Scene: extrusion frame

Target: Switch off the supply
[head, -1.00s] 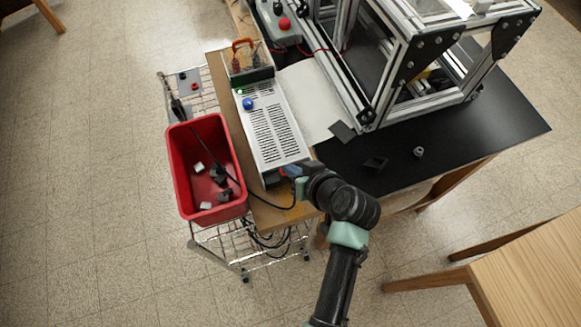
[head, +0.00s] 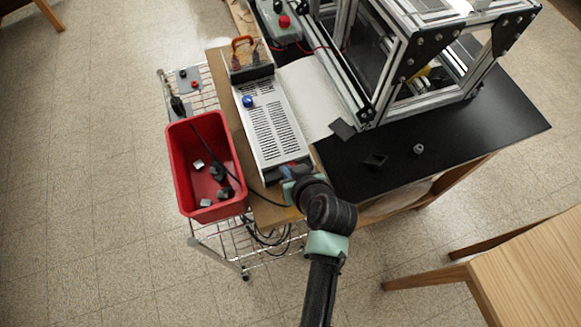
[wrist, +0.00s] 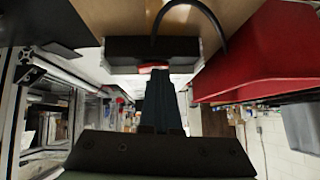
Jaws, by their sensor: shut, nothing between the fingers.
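The supply (head: 272,128) is a silver box with a slotted top and a blue knob (head: 248,101), lying on a wooden board. No green light shows on it now. In the wrist view its dark end face (wrist: 125,50) carries a red switch (wrist: 153,66). My gripper (head: 287,171) is at the near end of the supply. In the wrist view the shut fingers (wrist: 158,76) point at the red switch, with the tips at or very close to it. They partly cover it, so I cannot tell contact or the switch's position.
A red bin (head: 183,165) with small parts stands left of the supply on a wire cart. A black cable (wrist: 190,5) runs from the supply's end face. An aluminium extrusion frame (head: 385,100) stands right on a black tabletop (head: 460,140).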

